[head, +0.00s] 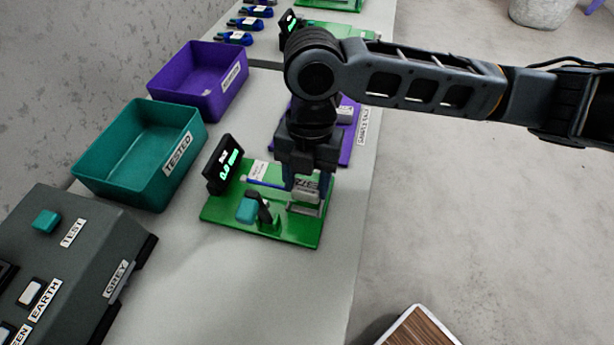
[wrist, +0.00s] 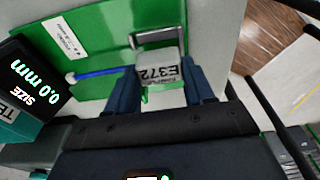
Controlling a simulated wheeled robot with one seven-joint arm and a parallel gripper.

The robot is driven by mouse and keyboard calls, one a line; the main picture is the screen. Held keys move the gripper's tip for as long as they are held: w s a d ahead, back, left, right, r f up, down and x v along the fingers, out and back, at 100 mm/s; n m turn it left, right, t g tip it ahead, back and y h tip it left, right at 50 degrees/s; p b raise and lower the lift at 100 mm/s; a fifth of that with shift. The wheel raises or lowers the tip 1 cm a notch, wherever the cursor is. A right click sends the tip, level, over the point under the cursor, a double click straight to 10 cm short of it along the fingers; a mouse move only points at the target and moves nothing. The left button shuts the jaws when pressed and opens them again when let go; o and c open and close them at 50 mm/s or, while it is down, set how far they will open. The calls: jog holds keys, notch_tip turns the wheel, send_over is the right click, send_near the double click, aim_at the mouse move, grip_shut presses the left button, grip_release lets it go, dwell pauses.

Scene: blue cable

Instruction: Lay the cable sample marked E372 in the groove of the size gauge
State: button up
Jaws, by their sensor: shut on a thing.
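My gripper (head: 308,182) is shut on the grey tag block (wrist: 160,74) of the cable sample, which reads E372. In the wrist view the blue cable (wrist: 98,71) runs left from the block; part of it also shows in the head view (head: 266,184). The sample is over the size gauge, a green board (head: 222,211) with a black display (head: 223,166) reading 0.0 mm. A teal knob (head: 247,210), a black lever (head: 265,208) and a grey metal bracket (wrist: 158,37) are on the gauge. I cannot tell whether the cable touches the groove.
A teal bin (head: 110,185) marked TESTED and a purple bin (head: 160,92) stand left of the gauge. A grey box with buttons (head: 118,232) is at the front left. A purple tray (head: 351,134) lies behind my gripper. Bare table (head: 225,285) lies in front of the gauge.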

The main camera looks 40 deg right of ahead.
jog(key=shift+f+b, duration=0.75)
jog(key=shift+f, duration=0.25)
dwell(0.4)
jog(key=o, duration=1.1)
jog(key=shift+o, duration=0.2)
jog(key=shift+r+p, duration=3)
jog(key=shift+r, duration=1.05)
